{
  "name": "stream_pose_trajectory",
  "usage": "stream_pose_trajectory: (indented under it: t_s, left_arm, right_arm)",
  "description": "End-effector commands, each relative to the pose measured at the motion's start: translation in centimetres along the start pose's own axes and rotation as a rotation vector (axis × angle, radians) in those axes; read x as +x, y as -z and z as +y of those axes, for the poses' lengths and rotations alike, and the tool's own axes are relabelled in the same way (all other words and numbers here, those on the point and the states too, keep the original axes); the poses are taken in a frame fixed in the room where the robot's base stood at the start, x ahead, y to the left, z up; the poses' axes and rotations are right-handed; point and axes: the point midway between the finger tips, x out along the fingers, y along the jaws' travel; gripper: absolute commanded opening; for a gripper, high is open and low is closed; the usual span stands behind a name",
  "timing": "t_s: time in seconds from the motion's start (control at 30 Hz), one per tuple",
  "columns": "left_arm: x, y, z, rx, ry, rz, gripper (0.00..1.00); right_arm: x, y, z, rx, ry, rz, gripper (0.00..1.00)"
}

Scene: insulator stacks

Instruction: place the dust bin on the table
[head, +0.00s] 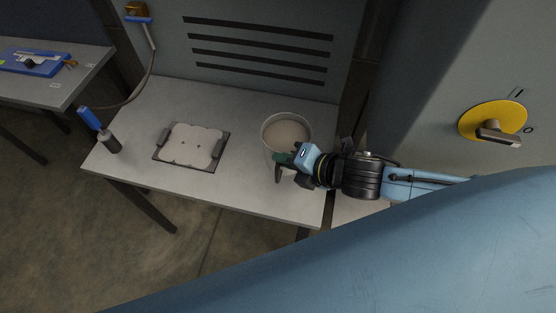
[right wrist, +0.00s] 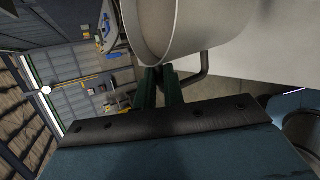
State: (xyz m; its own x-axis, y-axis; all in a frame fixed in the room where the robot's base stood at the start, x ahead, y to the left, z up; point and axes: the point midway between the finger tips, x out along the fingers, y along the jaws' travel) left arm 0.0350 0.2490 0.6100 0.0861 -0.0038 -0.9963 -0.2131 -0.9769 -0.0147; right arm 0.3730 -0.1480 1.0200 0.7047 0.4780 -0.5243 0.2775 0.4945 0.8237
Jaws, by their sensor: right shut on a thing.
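The dust bin is a round, light grey bucket (head: 287,131) at the right end of the table (head: 235,105) in the head view. It looks upright, over or on the table top; I cannot tell whether its base touches. In the right wrist view the bin (right wrist: 195,30) fills the top, with a dark bent handle (right wrist: 201,72) on its side. My right gripper (head: 284,161) reaches in from the right and is shut on the bin at its near side. Its green fingers (right wrist: 159,85) meet close to the handle. My left gripper is not in view.
A dark square plate with a pale pad (head: 190,146) lies mid-table. A blue-handled tool (head: 98,128) stands at the table's left end. A grey cabinet with a yellow rotary switch (head: 491,121) stands to the right. Another table (head: 60,92) is at far left.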

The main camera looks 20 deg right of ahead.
Motion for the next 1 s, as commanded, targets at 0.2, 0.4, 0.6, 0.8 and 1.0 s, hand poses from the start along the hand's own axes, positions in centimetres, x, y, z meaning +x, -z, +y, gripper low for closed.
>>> stream_pose_trajectory:
  t_s: [0.2,0.4,0.6,0.8,1.0]
  left_arm:
    - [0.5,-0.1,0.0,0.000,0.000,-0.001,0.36]
    - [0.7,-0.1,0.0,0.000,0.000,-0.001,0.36]
    - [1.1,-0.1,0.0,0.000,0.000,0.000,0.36]
    - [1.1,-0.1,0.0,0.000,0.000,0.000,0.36]
    - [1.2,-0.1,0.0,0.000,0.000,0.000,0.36]
  right_arm:
    - [2.1,1.0,-3.4,0.003,0.001,0.001,0.00]
    - [3.2,1.4,-4.9,0.000,-0.001,0.000,0.00]
    - [4.6,2.0,-7.3,0.002,0.001,0.000,0.00]
    - [4.9,2.1,-7.8,-0.002,-0.002,0.001,0.00]
    - [5.0,2.1,-7.8,-0.001,-0.002,0.001,0.00]
